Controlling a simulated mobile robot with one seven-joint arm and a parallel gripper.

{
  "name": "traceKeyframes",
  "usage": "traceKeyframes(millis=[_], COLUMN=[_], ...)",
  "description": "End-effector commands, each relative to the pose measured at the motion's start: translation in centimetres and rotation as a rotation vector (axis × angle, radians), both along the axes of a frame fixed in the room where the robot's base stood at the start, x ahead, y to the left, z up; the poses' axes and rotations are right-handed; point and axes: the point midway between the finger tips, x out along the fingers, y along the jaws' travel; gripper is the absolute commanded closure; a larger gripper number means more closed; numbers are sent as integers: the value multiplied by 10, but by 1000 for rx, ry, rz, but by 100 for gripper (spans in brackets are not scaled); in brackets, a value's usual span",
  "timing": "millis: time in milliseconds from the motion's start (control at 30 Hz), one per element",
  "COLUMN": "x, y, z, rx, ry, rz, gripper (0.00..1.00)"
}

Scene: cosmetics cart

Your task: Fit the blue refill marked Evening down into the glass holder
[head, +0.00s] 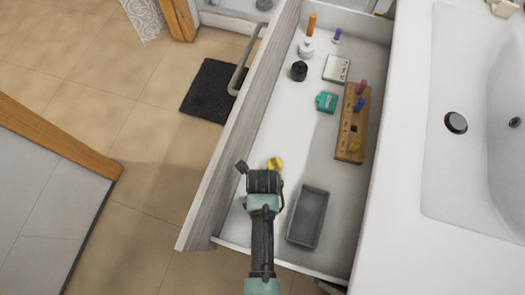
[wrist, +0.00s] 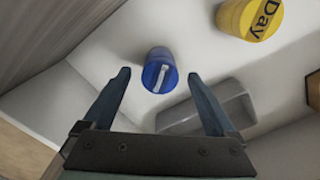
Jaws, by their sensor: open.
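A blue refill (wrist: 161,71) stands in the wrist view, between and just beyond the fingertips of my gripper (wrist: 159,77). Its top has a white bar; no word on it is readable. My gripper is open and empty, with space on both sides of the refill. In the head view my gripper (head: 262,180) is over the near part of the open drawer and hides the blue refill. I cannot make out a glass holder in either view.
A yellow refill marked Day (wrist: 250,18) lies near; it also shows in the head view (head: 275,163). A grey tray (head: 320,218) is to the right. A wooden block (head: 347,142) with coloured pegs, a teal item (head: 326,102) and a black jar (head: 299,71) are farther back.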

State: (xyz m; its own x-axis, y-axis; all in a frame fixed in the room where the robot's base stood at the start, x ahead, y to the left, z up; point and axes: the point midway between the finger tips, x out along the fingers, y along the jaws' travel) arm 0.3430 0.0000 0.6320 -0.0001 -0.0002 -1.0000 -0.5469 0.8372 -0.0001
Motion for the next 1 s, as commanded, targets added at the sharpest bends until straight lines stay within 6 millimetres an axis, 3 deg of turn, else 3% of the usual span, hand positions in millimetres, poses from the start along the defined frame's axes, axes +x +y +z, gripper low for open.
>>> traceKeyframes(millis=[200, 700, 1000], x=[0, 0, 0], y=[0, 0, 0], z=[0, 0, 2], rx=[0, 0, 0], ry=[0, 0, -1], rz=[0, 0, 0], gripper=[10, 100, 100])
